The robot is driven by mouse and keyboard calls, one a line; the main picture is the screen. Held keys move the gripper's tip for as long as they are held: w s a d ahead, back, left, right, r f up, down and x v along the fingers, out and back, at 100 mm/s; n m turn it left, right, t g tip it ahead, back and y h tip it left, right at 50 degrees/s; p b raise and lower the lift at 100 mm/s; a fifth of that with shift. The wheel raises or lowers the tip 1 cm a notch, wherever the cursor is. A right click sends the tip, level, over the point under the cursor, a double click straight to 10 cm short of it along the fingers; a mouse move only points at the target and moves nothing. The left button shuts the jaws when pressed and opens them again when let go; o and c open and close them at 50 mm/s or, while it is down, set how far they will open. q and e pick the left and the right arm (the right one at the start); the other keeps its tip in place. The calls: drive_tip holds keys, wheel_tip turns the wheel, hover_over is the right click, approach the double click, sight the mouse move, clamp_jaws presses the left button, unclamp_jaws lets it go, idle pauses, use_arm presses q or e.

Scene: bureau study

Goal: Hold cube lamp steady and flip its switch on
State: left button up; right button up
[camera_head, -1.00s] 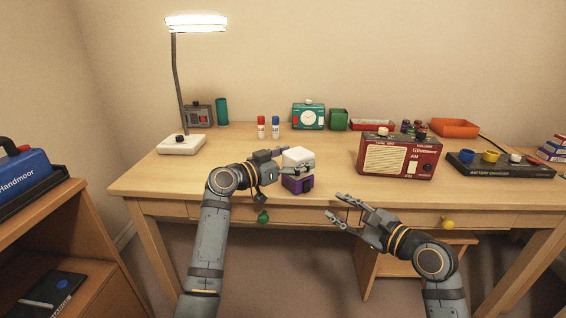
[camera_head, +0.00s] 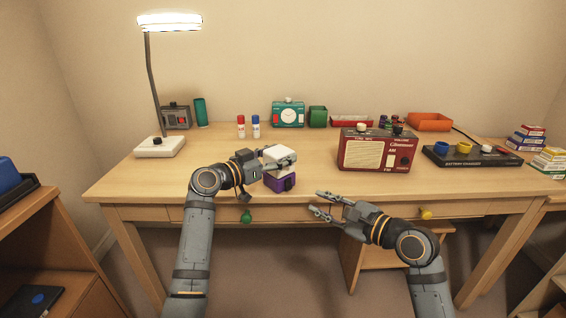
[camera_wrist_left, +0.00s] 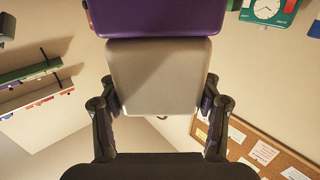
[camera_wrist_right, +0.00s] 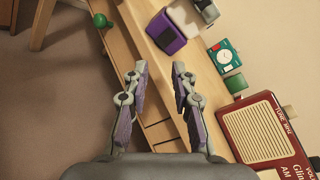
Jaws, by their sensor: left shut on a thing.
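The cube lamp has a purple base (camera_head: 281,182) and a white cube top (camera_head: 280,155). It stands near the front edge of the desk. In the left wrist view the pale top (camera_wrist_left: 160,78) sits between the two fingers, with the purple base (camera_wrist_left: 160,18) beyond it. My left gripper (camera_head: 276,165) is shut on the cube top. My right gripper (camera_head: 318,203) is open and empty, in front of the desk edge to the right of the lamp. In the right wrist view the purple base (camera_wrist_right: 166,33) shows a dark spot on one face; I cannot tell the switch position.
A red radio (camera_head: 377,151) stands right of the lamp, with a battery charger (camera_head: 471,157) beyond. A lit desk lamp (camera_head: 160,147) stands at the left. Drawer knobs (camera_head: 246,216) project in front.

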sight(290, 189)
drive_tip(key=s+r+n, duration=0.1)
drive_tip(key=n, duration=0.1)
drive_tip(key=d+r+n+g+h, duration=0.1)
drive_tip(key=n, duration=0.2)
drive_tip(key=s+d+r+n+g, duration=0.1)
drive_tip(key=n, duration=0.1)
drive_tip(key=shift+s+d+r+n+h, duration=0.2)
drive_tip(key=shift+s+r+n+h, duration=0.1)
drive_tip(key=shift+s+n, duration=0.1)
clamp_jaws()
drive_tip(key=shift+s+d+n, duration=0.15)
drive_tip(key=shift+d+n, duration=0.05)
drive_tip(key=shift+n, duration=0.3)
drive_tip(key=x, duration=1.4)
drive_tip(key=shift+r, duration=0.4)
drive_tip(key=shift+w+a+f, duration=0.25)
drive_tip(key=shift+w, duration=0.2)
drive_tip(key=shift+r, duration=0.15)
